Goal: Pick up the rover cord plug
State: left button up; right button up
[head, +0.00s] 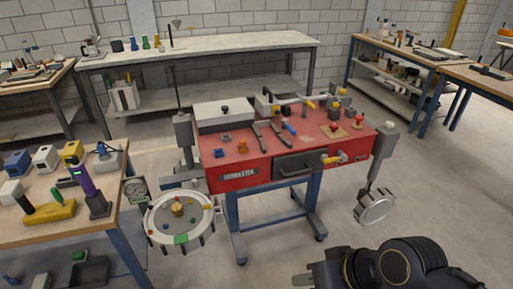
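I cannot single out the rover cord plug with certainty. A small yellow piece (333,160) sticks out at the front right edge of the red bench (235,178), and its exact kind is too small to tell. A blue piece (290,128) and small orange pieces lie on the red top. My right gripper (303,279) is at the bottom edge, right of centre, in front of the bench and well apart from it. It is partly cut off by the frame and looks to touch nothing. My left gripper is not in view.
A round tray with a pale rim (158,239) hangs at the bench's left, and a metal drum (375,206) at its right. A wooden table (105,222) with blocks and a purple-black device (88,190) stands at left. Other benches line the back. Floor before the bench is clear.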

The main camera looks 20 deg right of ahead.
aim_at(102, 149)
jog(key=z, duration=0.3)
jog(key=j+z, duration=0.35)
jog(key=i+j+z, duration=0.1)
jog(key=j+z, duration=0.45)
jog(key=z, duration=0.15)
jog(key=j+z, duration=0.1)
jog(key=j, duration=0.35)
jog(key=k+j, duration=0.1)
jog(key=j, duration=0.3)
jog(key=j+z, duration=0.15)
jog(key=j, duration=0.3)
jog(key=k+j+z, duration=0.1)
jog(key=j, duration=0.3)
jog(key=k+j, duration=0.15)
jog(key=j, duration=0.3)
jog(key=i+j, duration=0.1)
jog(key=i, duration=0.35)
jog(key=j+z, duration=0.05)
